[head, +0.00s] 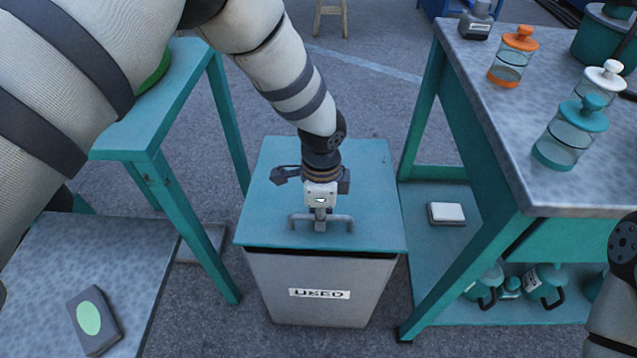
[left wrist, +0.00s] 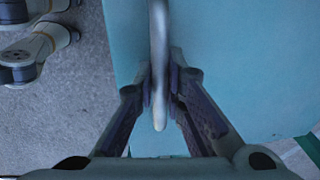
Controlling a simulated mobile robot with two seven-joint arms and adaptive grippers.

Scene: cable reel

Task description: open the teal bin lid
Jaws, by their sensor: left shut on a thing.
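The teal bin lid (head: 365,180) lies on top of the grey bin (head: 318,275), which carries a label reading "USED". The lid looks closed, with a dark gap under its front edge. A grey bar handle (head: 341,222) stands on the lid near its front. My left gripper (head: 320,222) points down and is shut on the middle of this handle. In the left wrist view the fingers (left wrist: 160,88) press on the handle (left wrist: 159,45) from both sides, with the teal lid (left wrist: 240,60) behind. Part of my right arm shows at the right edge; its gripper is out of view.
A teal-framed bench (head: 590,185) with several jars stands close right of the bin. A low grey surface (head: 120,260) with a green-topped block (head: 90,318) and a teal stand (head: 150,130) are on the left. A wooden stool (head: 330,15) stands behind.

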